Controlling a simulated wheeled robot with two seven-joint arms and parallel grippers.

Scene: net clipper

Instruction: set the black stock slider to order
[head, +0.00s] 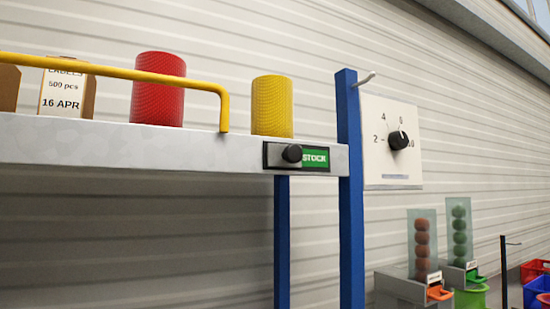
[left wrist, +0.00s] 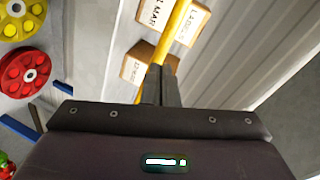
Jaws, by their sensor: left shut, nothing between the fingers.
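The black stock slider (head: 292,153) is a round black knob on a dark plate on the front edge of a grey shelf, near its right end. The knob stands at the left of its slot, and a green panel reading STOCK (head: 315,157) shows to its right. My left gripper (left wrist: 160,70) shows only in the left wrist view, its fingers shut and empty, close to the yellow rail and cardboard boxes. It is not in the head view, so it is away from the slider. My right gripper is in neither view.
A yellow rail (head: 150,75) runs above the shelf (head: 100,145). A red roll (head: 158,90) and a yellow roll (head: 271,105) stand on it. A blue post (head: 350,200) and a dial panel (head: 391,165) stand right of the slider. Space before the slider looks clear.

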